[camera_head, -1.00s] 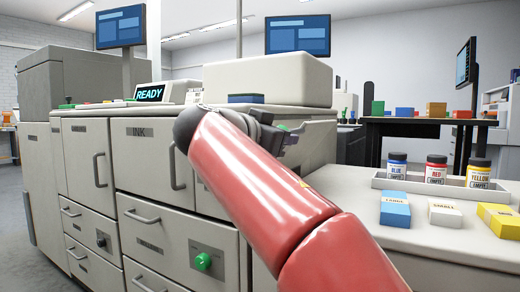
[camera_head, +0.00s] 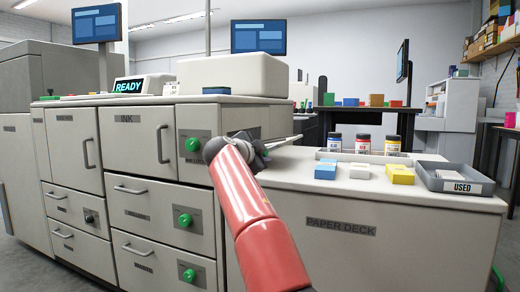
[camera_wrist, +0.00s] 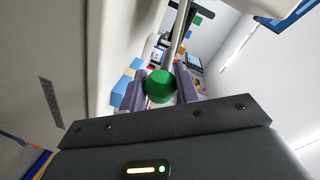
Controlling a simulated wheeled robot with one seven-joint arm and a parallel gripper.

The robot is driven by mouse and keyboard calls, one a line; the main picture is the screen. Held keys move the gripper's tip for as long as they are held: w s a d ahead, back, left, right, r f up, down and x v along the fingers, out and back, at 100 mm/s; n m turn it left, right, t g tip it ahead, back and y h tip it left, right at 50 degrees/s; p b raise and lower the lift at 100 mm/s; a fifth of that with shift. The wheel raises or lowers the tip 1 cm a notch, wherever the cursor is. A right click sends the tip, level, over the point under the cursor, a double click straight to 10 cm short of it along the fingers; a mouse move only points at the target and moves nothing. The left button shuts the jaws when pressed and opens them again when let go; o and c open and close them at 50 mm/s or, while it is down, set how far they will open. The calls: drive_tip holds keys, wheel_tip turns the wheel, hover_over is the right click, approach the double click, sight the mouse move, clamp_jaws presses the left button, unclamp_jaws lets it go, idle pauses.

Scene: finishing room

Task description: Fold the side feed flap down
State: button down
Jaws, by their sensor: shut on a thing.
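The side feed flap (camera_head: 284,140) shows in the head view as a thin grey plate sticking out from the right end of the press, close to level and tilted slightly. My gripper (camera_head: 262,150) is at its near edge, partly hidden behind my red arm. In the wrist view the fingers of my gripper (camera_wrist: 161,90) are shut on a round green knob (camera_wrist: 160,86). A narrow grey bar (camera_wrist: 180,38) runs away from the knob, and it looks like the flap seen edge-on. The flap's hinge is hidden.
The paper deck (camera_head: 430,195) stands right of the press, under and beside the flap. On it are an ink bottle tray (camera_head: 380,158), small boxes (camera_head: 326,168) and a grey USED tray (camera_head: 455,180). Drawers with green knobs (camera_head: 186,219) line the press front.

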drive_tip(key=shift+f, duration=0.35)
drive_tip(key=c, duration=1.1)
unclamp_jaws()
drive_tip(key=shift+o, duration=0.2)
drive_tip(key=shift+r, duration=0.1)
drive_tip(key=shift+s, duration=0.1)
drive_tip(key=b+v, duration=0.3)
drive_tip(key=v, duration=0.4)
drive_tip(key=shift+s+a, duration=0.2)
drive_tip(key=shift+s, duration=0.1)
